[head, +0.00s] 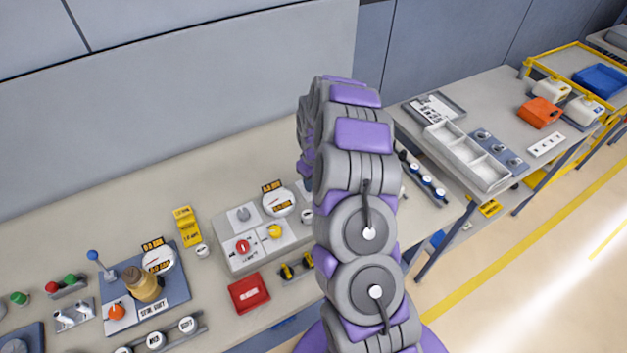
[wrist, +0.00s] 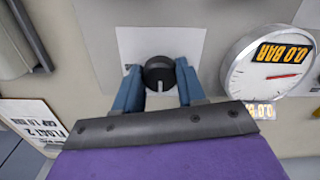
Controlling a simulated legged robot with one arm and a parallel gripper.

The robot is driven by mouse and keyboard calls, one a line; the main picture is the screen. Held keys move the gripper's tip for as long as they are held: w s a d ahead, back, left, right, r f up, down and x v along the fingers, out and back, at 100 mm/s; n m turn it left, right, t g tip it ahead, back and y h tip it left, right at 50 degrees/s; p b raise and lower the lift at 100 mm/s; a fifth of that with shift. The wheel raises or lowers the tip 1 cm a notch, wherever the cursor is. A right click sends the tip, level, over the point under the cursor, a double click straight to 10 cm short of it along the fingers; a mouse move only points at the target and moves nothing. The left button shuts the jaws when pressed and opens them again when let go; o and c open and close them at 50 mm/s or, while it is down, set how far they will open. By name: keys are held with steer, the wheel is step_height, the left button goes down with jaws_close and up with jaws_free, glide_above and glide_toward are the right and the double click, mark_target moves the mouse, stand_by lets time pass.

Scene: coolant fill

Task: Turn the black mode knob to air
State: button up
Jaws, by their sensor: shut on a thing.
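The black mode knob (wrist: 159,74) is in the wrist view, round and dark, with a pale pointer line facing toward the bottom of the picture. It sits on a white plate (wrist: 190,43) on a grey panel. My gripper (wrist: 158,68) has its two blue fingers on either side of the knob, shut on it. Any marks by the knob that would show air are not readable here. In the head view my arm covers the gripper, and I cannot make out the black knob there.
A round gauge (wrist: 270,63) reading 0.0 BAR is close right of the knob. A card marked FLOAT 2 (wrist: 35,122) lies at left. In the head view, the bench holds a panel with a red knob (head: 242,246), a red box (head: 249,293) and a yellow sign (head: 187,226).

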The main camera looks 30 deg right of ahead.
steer(key=shift+w+r, duration=0.1)
steer(key=shift+w, duration=0.05)
steer(key=o, duration=1.1)
steer(key=shift+c, duration=0.2)
step_height(320, 180, up, 17)
steer(key=p, duration=0.1)
stand_by(0.3)
